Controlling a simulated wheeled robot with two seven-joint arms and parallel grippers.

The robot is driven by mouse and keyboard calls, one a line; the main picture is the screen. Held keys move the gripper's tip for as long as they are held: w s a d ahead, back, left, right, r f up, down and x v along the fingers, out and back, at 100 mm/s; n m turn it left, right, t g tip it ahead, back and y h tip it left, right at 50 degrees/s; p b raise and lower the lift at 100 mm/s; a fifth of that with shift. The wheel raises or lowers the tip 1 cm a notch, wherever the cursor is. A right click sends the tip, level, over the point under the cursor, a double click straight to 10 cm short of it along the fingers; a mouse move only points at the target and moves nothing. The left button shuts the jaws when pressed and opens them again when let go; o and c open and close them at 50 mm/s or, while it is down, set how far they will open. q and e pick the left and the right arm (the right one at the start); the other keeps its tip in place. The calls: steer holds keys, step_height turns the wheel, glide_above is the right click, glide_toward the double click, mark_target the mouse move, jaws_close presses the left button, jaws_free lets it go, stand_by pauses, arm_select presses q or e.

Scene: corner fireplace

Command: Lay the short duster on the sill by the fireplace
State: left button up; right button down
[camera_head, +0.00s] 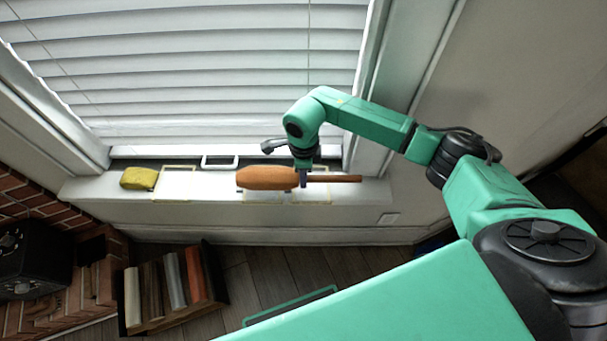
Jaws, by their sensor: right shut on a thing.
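The short duster (266,178) has a fat orange-brown head on the left and a thin brown handle pointing right. It lies level, lengthwise along the white window sill (215,214). My right gripper (303,180) points down and is shut on the duster where the head meets the handle. I cannot tell whether the duster touches the sill or is held just above it. My left gripper is not in view.
A yellow cloth or sponge (139,178) lies at the sill's left end. Yellow outlines mark the sill. White blinds (200,70) stand behind. A brick fireplace (35,200), a dark stove (32,258) and a rack of books or logs (170,287) are lower left.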

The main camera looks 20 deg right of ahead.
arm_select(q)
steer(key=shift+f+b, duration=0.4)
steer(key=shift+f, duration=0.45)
arm_select(e)
steer(key=shift+f, duration=0.9)
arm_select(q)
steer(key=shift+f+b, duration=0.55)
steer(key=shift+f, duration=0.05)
arm_select(e)
steer(key=shift+f, duration=0.6)
steer(key=c, duration=0.6)
jaws_free()
steer(key=shift+c, duration=0.2)
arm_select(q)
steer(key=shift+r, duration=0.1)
arm_select(e)
steer(key=shift+r, duration=0.15)
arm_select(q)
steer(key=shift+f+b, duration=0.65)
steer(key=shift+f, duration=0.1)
arm_select(e)
step_height(320, 180, up, 14)
steer(key=shift+r, duration=0.2)
